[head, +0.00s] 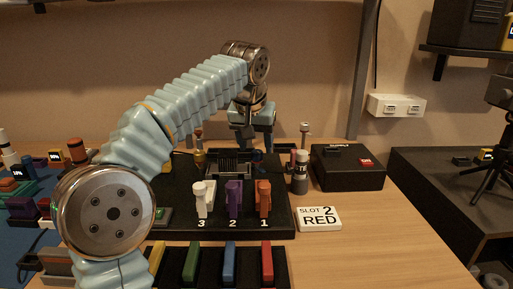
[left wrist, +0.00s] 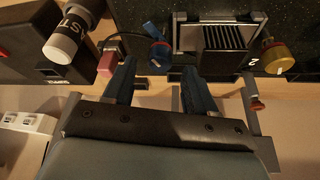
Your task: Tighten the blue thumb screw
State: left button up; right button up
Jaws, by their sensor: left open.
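The blue thumb screw (left wrist: 158,50) shows in the left wrist view on the black fixture (left wrist: 245,65), next to a metal ribbed block (left wrist: 222,38). In the head view the blue screw (head: 257,160) is small and partly hidden near my gripper. My left gripper (head: 254,147) is over the back of the fixture, pointing down. In the left wrist view its two dark blue fingers (left wrist: 160,75) are spread apart with nothing between them. The screw lies just beyond the fingertips, roughly in line with the gap. I cannot tell whether a finger touches it. My right gripper is not in view.
A yellow knob (left wrist: 276,57) is on the block's other side. White, purple and orange levers (head: 234,198) stand in front. A grey cylinder (head: 299,178) and a black box with a red button (head: 345,168) are to the right.

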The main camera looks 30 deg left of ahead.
pick_arm(q)
jog(key=shift+x, duration=1.15)
grip_shut()
jog(key=shift+m, duration=0.3)
jog(key=m+h, duration=0.1)
jog(key=m, duration=0.3)
jog(key=shift+a+r+h, duration=0.1)
jog(key=shift+a+h, duration=0.1)
jog(key=shift+h, duration=0.2)
jog(key=shift+m+h, duration=0.8)
jog(key=shift+m, duration=1.5)
